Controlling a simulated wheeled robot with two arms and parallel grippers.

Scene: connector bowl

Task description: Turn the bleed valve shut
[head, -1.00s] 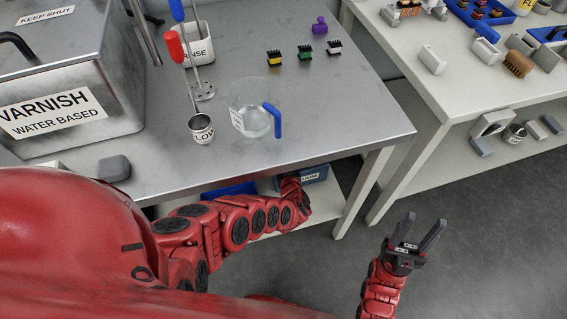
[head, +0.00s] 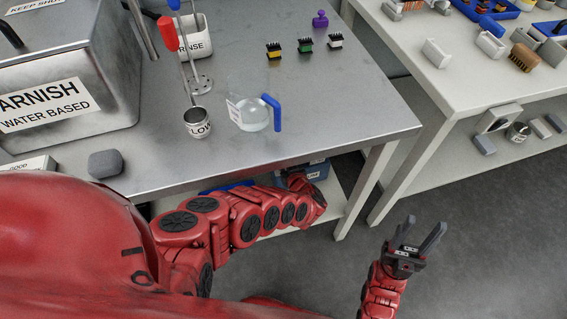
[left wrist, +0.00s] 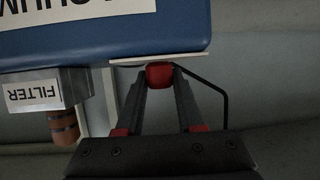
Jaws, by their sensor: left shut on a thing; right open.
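In the left wrist view, a blue box (left wrist: 110,28) with a white label reading like "VACUUM", upside down, fills the top. A small red knob (left wrist: 159,74), which looks like the bleed valve, sits just below its edge. My left gripper (left wrist: 159,82) is shut on this knob, with one dark finger on each side. In the head view, part of the blue box (head: 318,171) shows under the metal table, and my left arm reaches there; the left fingertips are hidden. My right gripper (head: 418,232) is open and empty over the floor.
Beside the blue box are a grey filter block (left wrist: 40,90) with a brown cylinder (left wrist: 63,128) and a thin black bent rod (left wrist: 224,98). The metal table (head: 300,120) overhangs my left arm. A white bench (head: 420,90) stands at right. Floor around my right gripper is clear.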

